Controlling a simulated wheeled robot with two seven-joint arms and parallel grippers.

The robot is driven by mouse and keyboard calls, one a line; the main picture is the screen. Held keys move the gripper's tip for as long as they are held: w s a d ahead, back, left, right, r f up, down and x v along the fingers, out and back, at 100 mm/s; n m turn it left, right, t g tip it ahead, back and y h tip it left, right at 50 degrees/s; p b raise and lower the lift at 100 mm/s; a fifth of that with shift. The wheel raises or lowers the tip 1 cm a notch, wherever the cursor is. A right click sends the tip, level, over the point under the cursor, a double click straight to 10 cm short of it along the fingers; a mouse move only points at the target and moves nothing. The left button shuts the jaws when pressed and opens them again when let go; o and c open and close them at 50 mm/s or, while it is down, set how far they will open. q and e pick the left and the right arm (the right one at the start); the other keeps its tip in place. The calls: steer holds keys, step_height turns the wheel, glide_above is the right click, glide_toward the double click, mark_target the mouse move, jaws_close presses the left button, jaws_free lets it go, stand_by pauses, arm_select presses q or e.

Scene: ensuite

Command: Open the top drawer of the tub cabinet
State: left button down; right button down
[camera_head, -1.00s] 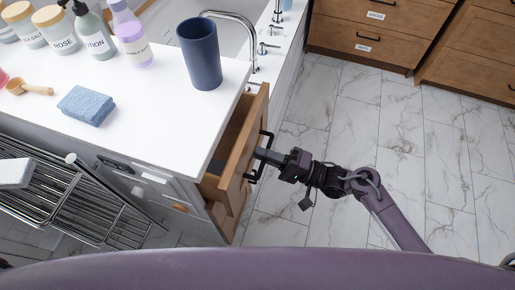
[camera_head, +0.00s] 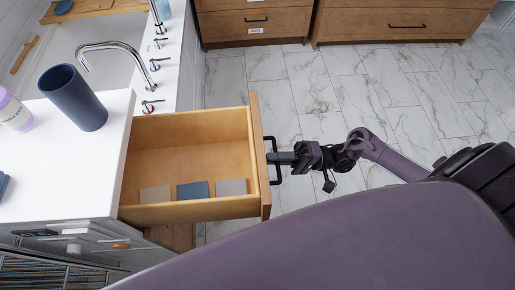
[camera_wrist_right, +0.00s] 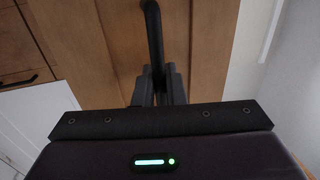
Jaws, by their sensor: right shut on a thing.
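The top drawer (camera_head: 190,150) of the tub cabinet (camera_head: 75,165) is pulled well out in the head view. Its wooden box shows, with a beige, a blue and a grey flat item lying along its near side. My right gripper (camera_head: 276,158) is shut on the black bar handle (camera_head: 272,172) on the drawer front. In the right wrist view the dark fingers (camera_wrist_right: 158,85) close around the handle (camera_wrist_right: 153,40) against the wooden front. My left gripper is not in view.
A dark blue cup (camera_head: 75,97) and a lilac bottle (camera_head: 14,110) stand on the white counter. A tub with a chrome faucet (camera_head: 110,55) lies behind. Wooden cabinets (camera_head: 260,22) stand at the back. The marble floor (camera_head: 340,90) to the right is clear.

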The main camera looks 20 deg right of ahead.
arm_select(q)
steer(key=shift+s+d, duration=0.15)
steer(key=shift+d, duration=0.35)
arm_select(e)
steer(key=shift+r+v, duration=0.1)
steer(key=shift+v, duration=0.55)
steer(key=shift+r+v, duration=0.15)
steer(key=shift+v, duration=0.5)
steer(key=c, duration=1.8)
jaws_free()
steer(key=shift+c, duration=0.2)
